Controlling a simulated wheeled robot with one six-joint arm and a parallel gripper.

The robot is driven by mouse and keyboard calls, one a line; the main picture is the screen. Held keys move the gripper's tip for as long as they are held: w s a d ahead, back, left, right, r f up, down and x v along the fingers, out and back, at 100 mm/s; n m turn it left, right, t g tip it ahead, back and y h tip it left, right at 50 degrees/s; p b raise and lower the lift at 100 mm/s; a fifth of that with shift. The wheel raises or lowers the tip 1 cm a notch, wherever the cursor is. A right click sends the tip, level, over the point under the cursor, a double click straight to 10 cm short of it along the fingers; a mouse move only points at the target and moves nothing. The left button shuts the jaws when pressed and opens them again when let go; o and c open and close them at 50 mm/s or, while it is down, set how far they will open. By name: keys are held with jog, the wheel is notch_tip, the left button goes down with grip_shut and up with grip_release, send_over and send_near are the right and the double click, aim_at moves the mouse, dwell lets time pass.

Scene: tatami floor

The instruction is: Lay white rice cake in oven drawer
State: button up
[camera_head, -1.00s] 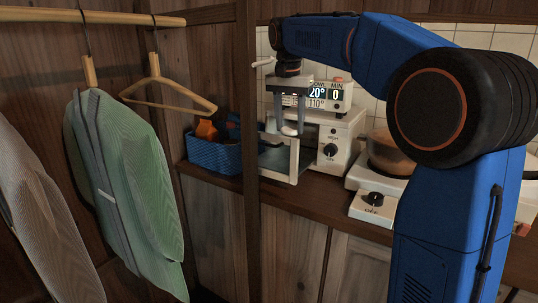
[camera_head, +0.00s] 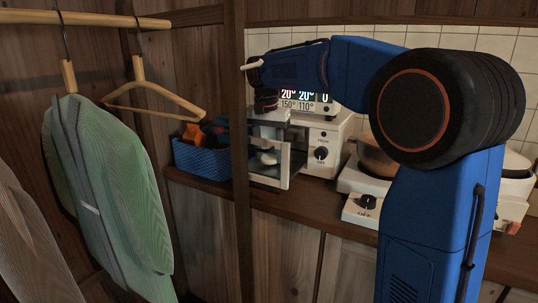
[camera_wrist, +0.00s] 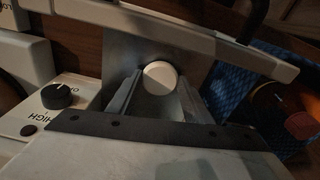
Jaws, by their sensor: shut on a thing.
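The white rice cake (camera_wrist: 160,77) is round and pale and sits between my gripper's fingers in the wrist view. It also shows as a small white shape (camera_head: 268,157) inside the drawer's frame in the head view. My gripper (camera_wrist: 157,86) is shut on it and points down into the open oven drawer; its body also shows in the head view (camera_head: 267,142). The oven drawer (camera_head: 285,166) is pulled out from the white oven, with a pale front frame. Its white front bar (camera_wrist: 215,45) crosses the top of the wrist view. Whether the cake touches the drawer floor cannot be told.
A blue basket (camera_head: 202,158) stands left of the drawer. A cooker with a brown pot (camera_head: 375,155) stands at the right. Green clothing (camera_head: 110,190) and an empty hanger (camera_head: 155,90) hang at the left.

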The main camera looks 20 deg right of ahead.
jog(key=shift+f, duration=0.3)
jog(key=shift+f, duration=0.1)
jog(key=o, duration=1)
jog(key=r, duration=0.8)
jog(key=s+a+r, duration=0.1)
jog(key=r, duration=0.3)
jog(key=shift+s, duration=0.1)
